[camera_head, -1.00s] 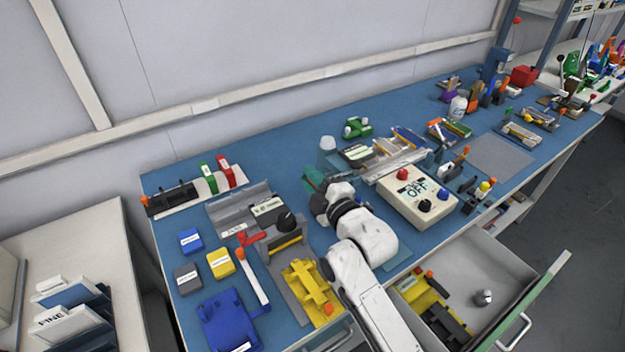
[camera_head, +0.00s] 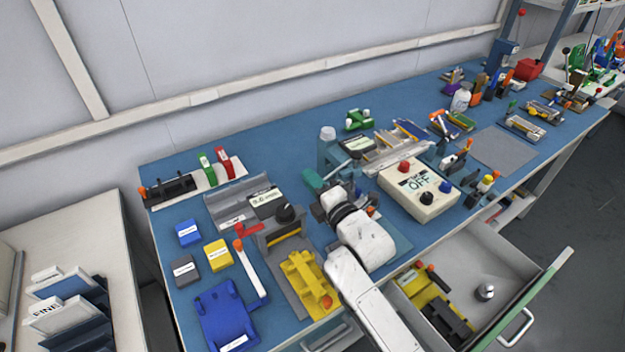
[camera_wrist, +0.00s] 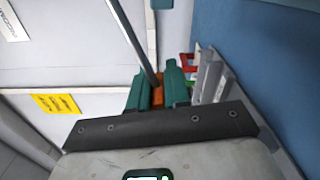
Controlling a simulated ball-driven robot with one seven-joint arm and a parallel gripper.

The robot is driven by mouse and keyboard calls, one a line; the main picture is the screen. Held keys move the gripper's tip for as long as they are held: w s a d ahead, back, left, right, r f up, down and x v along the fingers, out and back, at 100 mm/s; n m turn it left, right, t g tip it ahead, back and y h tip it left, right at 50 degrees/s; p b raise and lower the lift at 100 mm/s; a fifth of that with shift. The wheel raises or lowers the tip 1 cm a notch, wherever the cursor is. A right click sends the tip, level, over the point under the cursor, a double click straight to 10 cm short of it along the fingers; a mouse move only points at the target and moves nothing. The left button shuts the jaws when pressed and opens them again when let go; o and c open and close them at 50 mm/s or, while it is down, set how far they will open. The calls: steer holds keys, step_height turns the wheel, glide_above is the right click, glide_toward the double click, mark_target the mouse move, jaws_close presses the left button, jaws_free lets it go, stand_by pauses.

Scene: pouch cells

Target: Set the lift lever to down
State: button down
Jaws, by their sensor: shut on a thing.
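My gripper (camera_wrist: 158,92) shows in the wrist view with its two teal fingers shut on an orange grip (camera_wrist: 157,97). A thin grey rod (camera_wrist: 135,45) runs from the top of that view down to the grip; this looks like the lift lever. In the head view my gripper (camera_head: 314,182) is over the middle of the blue bench, partly hidden by my white wrist. The lever itself is mostly hidden there. A small orange-red bit (camera_head: 371,211) shows beside my wrist, and I cannot tell whether it is part of the lever.
A control box (camera_head: 420,190) marked OFF stands right of my arm. A grey fixture with a black knob (camera_head: 286,214) and a yellow fixture (camera_head: 307,278) stand left of it. An open drawer (camera_head: 505,262) juts out at front right. Blue bench surface (camera_head: 260,145) is clear toward the wall.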

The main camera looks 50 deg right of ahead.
steer(key=shift+f, duration=0.15)
steer(key=c, duration=1.1)
jaws_free()
steer(key=b+v, duration=0.2)
steer(key=v, duration=0.9)
